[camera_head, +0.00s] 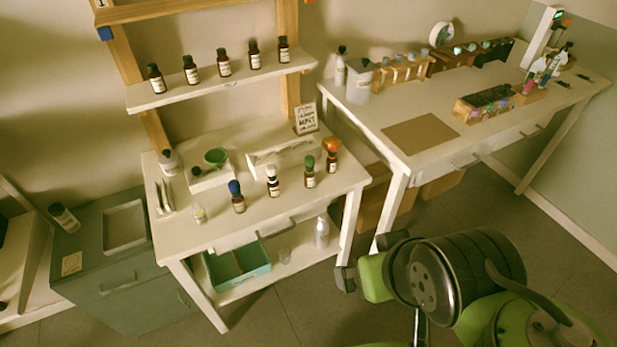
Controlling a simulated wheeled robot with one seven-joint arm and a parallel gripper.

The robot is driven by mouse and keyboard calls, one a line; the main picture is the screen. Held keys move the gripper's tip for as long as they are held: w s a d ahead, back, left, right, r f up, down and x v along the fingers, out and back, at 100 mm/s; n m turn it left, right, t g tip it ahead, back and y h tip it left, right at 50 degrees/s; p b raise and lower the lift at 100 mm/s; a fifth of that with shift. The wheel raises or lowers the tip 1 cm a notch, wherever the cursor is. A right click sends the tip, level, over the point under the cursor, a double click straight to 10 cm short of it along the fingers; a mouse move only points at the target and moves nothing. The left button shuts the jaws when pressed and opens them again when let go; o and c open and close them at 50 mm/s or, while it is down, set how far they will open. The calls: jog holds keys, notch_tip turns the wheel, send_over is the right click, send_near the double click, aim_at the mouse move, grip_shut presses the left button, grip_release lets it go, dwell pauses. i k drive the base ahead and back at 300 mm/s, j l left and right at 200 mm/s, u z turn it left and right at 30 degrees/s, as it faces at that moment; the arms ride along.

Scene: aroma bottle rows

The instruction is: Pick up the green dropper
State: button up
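The green dropper (310,171) is a small amber bottle with a white label and a green bulb top. It stands upright on the front part of the small white table, in a slanting row with a blue-topped (237,197), a white-topped (272,181) and an orange-topped bottle (332,154). The white one is to its left, the orange one to its right and farther back. My gripper (366,266) is at the end of my green and black arm, lower right, in front of the table and apart from the bottles. Its finger opening is not clear.
A shelf (215,82) with several dark-capped bottles hangs above the table. Behind the row are a white tray (283,151), a mint sign (306,118) and a green funnel (216,156). A teal box (262,269) sits below. A long workbench (372,122) stands at right.

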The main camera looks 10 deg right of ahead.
aim_at(310, 160)
jog(key=i+j+u, duration=0.2)
jog(key=i+u, duration=0.7)
jog(key=i, duration=0.2)
